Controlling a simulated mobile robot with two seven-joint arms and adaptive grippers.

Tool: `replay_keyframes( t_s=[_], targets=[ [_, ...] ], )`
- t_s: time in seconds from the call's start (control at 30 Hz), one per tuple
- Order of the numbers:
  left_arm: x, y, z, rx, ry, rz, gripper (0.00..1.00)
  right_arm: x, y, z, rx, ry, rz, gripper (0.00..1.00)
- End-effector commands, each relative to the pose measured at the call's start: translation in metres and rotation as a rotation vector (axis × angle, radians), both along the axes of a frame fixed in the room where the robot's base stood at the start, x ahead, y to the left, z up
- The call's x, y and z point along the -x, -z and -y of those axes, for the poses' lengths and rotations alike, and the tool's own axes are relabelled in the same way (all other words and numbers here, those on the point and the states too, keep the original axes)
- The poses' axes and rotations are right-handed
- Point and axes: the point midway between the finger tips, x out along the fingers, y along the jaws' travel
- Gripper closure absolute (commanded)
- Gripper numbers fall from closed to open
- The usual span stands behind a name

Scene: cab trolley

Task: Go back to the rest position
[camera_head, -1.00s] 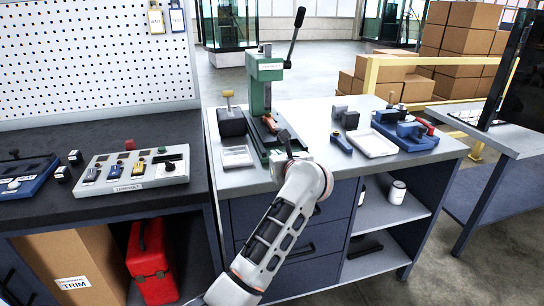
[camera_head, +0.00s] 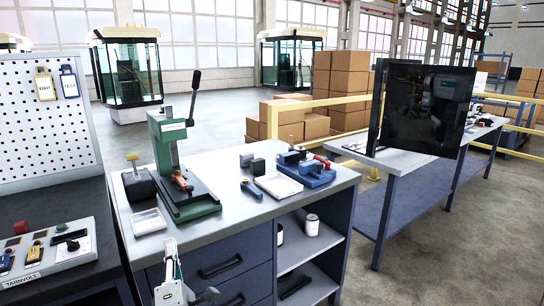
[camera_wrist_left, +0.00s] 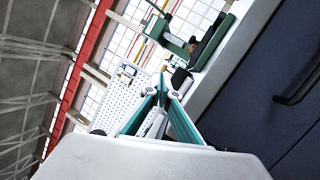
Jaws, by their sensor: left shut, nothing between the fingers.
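My left gripper (camera_head: 172,266) is low in the head view, in front of the drawer cabinet and below its worktop edge. It is shut and empty, apart from everything on the top. In the left wrist view its green and white fingers (camera_wrist_left: 162,88) meet at the tips. The green press (camera_head: 172,165) stands on the worktop behind it, with an orange-brown piece (camera_head: 182,182) at its base. The press also shows tilted in the left wrist view (camera_wrist_left: 172,38). My right gripper is in neither view.
A control panel (camera_head: 50,255) is at left. A dark screen (camera_head: 422,108) stands at right. Open floor lies at lower right.

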Motion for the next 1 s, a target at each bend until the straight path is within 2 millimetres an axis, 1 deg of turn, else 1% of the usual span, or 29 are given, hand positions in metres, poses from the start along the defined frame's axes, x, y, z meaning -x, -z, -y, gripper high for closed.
replay_keyframes(
  t_s=[0.03, 0.07, 0.1, 0.17, 0.2, 0.27, 0.3, 0.37, 0.4, 0.47, 0.5, 0.6, 0.7, 0.8, 0.9, 1.0],
  targets=[
    [0.018, 0.016, 0.012, -0.165, 0.030, -0.057, 1.00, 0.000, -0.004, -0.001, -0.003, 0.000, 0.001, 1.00],
    [0.027, 0.025, 0.021, -0.264, 0.050, -0.090, 1.00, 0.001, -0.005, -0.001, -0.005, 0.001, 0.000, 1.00],
    [0.040, 0.041, 0.033, -0.399, 0.079, -0.137, 1.00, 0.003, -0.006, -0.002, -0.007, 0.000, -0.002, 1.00],
    [0.061, 0.068, 0.051, -0.597, 0.129, -0.211, 1.00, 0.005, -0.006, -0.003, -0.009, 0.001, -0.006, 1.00],
    [0.076, 0.088, 0.061, -0.729, 0.163, -0.261, 1.00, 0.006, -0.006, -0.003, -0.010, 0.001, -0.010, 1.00],
    [0.101, 0.120, 0.074, -0.913, 0.216, -0.335, 1.00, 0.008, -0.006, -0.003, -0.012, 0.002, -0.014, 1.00],
    [0.118, 0.140, 0.080, -1.030, 0.252, -0.381, 1.00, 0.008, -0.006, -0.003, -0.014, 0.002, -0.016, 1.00],
    [0.144, 0.171, 0.086, -1.192, 0.307, -0.449, 1.00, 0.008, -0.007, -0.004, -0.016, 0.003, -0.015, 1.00],
    [0.163, 0.192, 0.088, -1.298, 0.345, -0.495, 1.00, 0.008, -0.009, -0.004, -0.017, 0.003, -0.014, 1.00],
    [0.192, 0.221, 0.088, -1.447, 0.401, -0.557, 1.00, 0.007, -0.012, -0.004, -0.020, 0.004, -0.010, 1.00],
    [0.211, 0.238, 0.086, -1.539, 0.438, -0.596, 1.00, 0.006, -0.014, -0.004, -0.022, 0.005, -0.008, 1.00],
    [0.253, 0.273, 0.078, -1.736, 0.520, -0.679, 1.00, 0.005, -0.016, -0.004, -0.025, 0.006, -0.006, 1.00],
    [0.285, 0.296, 0.067, -1.880, 0.580, -0.736, 1.00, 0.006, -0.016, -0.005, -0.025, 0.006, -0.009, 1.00],
    [0.304, 0.308, 0.060, -1.963, 0.619, -0.770, 1.00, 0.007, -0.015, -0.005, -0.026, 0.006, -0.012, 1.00],
    [0.312, 0.313, 0.057, -1.996, 0.633, -0.783, 1.00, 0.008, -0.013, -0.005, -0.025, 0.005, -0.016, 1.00],
    [0.312, 0.314, 0.056, -2.002, 0.635, -0.786, 1.00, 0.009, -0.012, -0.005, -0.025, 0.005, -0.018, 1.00]
  ],
)
